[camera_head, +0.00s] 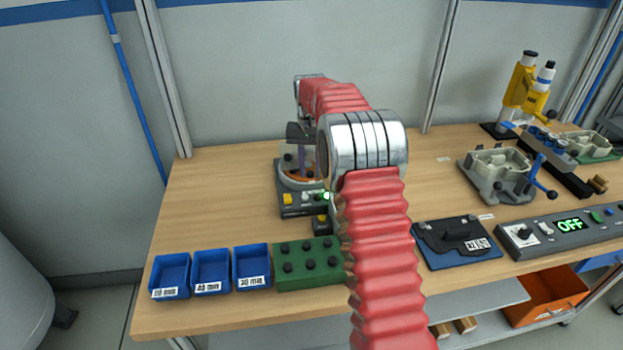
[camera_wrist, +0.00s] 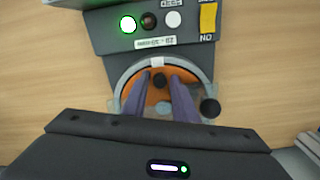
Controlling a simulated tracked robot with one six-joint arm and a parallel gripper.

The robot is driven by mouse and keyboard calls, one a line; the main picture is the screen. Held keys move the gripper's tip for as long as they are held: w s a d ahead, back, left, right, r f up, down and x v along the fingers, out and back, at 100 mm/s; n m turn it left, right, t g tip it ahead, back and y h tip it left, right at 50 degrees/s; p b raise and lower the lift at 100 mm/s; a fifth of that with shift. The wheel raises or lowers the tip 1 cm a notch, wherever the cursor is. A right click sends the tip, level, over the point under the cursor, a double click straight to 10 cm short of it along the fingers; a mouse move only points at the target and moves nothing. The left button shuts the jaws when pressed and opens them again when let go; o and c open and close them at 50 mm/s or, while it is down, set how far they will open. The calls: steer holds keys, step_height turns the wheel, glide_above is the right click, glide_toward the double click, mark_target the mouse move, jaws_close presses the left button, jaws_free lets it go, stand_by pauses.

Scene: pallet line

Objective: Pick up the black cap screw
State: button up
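My gripper (camera_wrist: 161,78) points down over a grey device with a round orange plate (camera_wrist: 131,94). Its two purple fingers are apart, with orange showing between them. A small round black piece (camera_wrist: 159,81), which looks like a screw head, shows between the fingertips, and I see no finger touching it. A pale spot lies just below it. In the head view my gripper (camera_head: 301,172) is over the same orange plate (camera_head: 291,178), partly hidden by my arm. Several black cap screws (camera_head: 309,244) stand in a green block (camera_head: 295,275) at the bench front.
The device has a lit green button (camera_wrist: 128,24), a yellow part (camera_wrist: 207,18) and a black knob (camera_wrist: 210,107) close right of the fingers. Blue bins (camera_head: 211,288) stand left of the green block. A black fixture (camera_head: 455,240) lies right of my arm.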

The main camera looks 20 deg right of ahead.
mark_target(310, 172)
stand_by(0.3)
jaws_close()
stand_by(0.3)
step_height(310, 172, up, 10)
stand_by(0.6)
stand_by(0.4)
